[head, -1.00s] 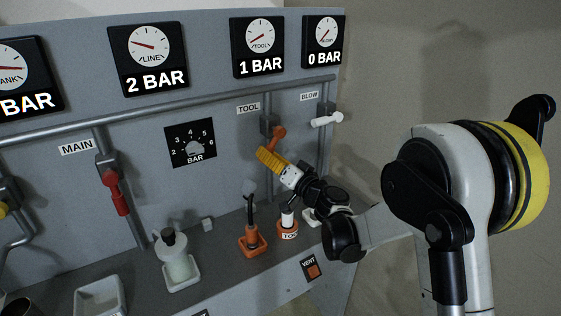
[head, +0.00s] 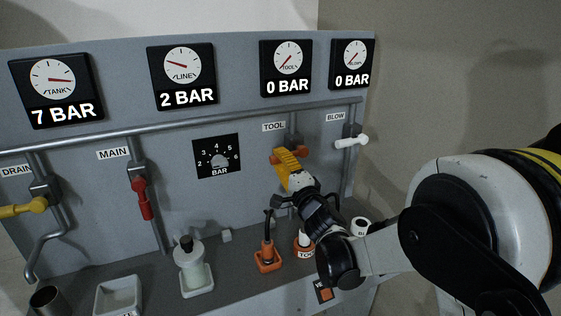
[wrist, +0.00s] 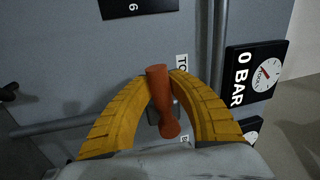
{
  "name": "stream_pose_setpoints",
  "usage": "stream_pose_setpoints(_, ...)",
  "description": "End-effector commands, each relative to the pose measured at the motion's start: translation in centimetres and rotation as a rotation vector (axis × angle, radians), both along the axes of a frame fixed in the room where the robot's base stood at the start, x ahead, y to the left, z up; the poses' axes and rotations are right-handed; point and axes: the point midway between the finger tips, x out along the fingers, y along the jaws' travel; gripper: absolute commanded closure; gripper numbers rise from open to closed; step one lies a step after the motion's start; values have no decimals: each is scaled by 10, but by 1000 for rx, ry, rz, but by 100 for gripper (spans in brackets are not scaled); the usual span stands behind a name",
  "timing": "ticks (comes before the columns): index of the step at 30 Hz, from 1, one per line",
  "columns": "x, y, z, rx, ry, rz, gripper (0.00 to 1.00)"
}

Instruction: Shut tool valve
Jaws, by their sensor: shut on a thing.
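The tool valve's orange handle (head: 276,158) is on the panel below the TOOL label (head: 273,127). It lies crosswise to its vertical pipe. My gripper (head: 286,158) has its yellow fingers at the handle and partly covers it. In the wrist view, the orange handle (wrist: 163,100) is between the two curved yellow fingers of my gripper (wrist: 162,78), which are shut on it. The TOOL gauge (head: 287,68) reads 0 BAR; it also shows in the wrist view (wrist: 265,72).
The white BLOW handle (head: 351,141) is close to the right, also crosswise. The red MAIN handle (head: 145,198) hangs down; the yellow DRAIN handle (head: 22,208) is sideways. A bottle (head: 189,255) and an orange holder (head: 268,258) stand on the shelf below.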

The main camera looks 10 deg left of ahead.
Motion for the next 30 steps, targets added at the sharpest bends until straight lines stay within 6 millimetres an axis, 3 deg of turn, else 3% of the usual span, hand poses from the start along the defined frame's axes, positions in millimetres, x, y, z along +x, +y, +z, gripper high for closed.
stream_pose_setpoints(22, 0, -1, 7, 77, 51, -1, 100)
stream_pose_setpoints(23, 0, -1, 7, 77, 51, -1, 77)
stream_pose_setpoints(25, 0, -1, 7, 77, 51, -1, 55)
stream_pose_setpoints(30, 0, 0, 7, 75, 51, 0, 55)
